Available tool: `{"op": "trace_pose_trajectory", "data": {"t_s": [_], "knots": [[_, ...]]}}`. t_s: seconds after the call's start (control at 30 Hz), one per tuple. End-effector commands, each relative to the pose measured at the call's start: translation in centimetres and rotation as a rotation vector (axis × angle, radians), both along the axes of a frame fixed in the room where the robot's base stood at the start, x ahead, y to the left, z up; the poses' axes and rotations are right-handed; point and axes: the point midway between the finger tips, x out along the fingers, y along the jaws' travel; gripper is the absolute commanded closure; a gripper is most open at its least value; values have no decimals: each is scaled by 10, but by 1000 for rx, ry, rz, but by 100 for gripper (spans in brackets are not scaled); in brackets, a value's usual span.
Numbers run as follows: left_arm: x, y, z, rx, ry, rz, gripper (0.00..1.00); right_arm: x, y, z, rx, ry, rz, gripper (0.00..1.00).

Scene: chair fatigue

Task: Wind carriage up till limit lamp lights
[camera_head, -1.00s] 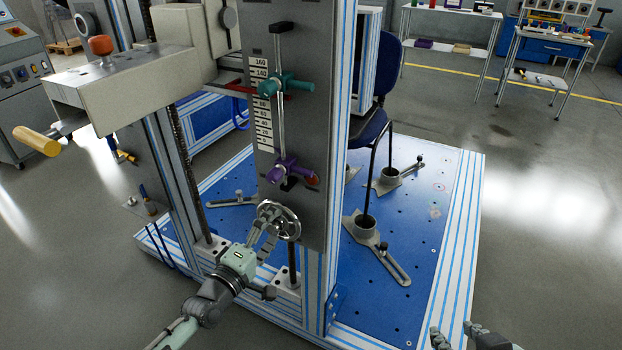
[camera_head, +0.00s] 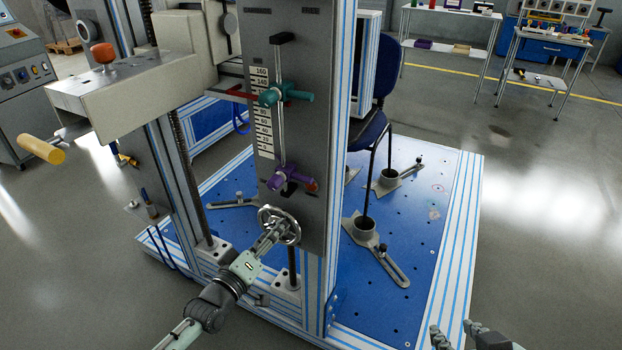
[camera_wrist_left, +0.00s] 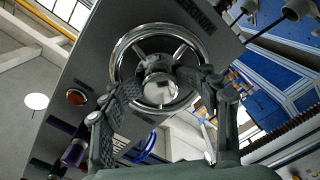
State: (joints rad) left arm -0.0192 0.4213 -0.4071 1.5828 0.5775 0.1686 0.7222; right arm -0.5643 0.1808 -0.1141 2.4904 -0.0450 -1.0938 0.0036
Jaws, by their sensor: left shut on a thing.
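The handwheel (camera_head: 292,212) is a chrome ring low on the grey panel (camera_head: 318,120). My left gripper (camera_head: 276,232) is shut at its hub; in the left wrist view its fingers (camera_wrist_left: 160,88) lie on either side of the round metal hub. The carriage (camera_head: 185,40) is a beige block at the upper left. Its red pointer (camera_head: 238,93) reaches the teal stop (camera_head: 286,95), near the upper scale marks. A small orange-red lamp (camera_head: 312,185) sits beside the purple stop (camera_head: 287,180) and shows no clear glow. My right gripper (camera_head: 455,333) is open, partly cut off.
A blue base plate (camera_head: 420,245) with clamp feet (camera_head: 366,228) carries a blue chair (camera_head: 368,130). A striped post (camera_head: 335,190) stands right of the wheel. A yellow handle (camera_head: 42,149) sticks out left. Open floor (camera_head: 545,220) lies right.

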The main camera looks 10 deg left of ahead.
Motion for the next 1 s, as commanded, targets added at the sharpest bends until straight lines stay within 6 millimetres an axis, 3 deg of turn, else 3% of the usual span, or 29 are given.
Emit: {"op": "trace_pose_trajectory", "data": {"t_s": [0.3, 0.53, 0.87, 1.0], "knots": [[2, -1, 5, 63, -38, 0, 75, 0, 0, -2, 0, 1, 0, 60], [1, -1, 5, 473, -185, 1, 75, 0, 0, -2, 0, 1, 0, 60], [1, -1, 5, 567, -219, 1, 75, 0, 0, -2, 0, 1, 0, 60], [2, -1, 4, 798, -302, 3, 75, 0, 0, -2, 0, 1, 0, 60]]}}
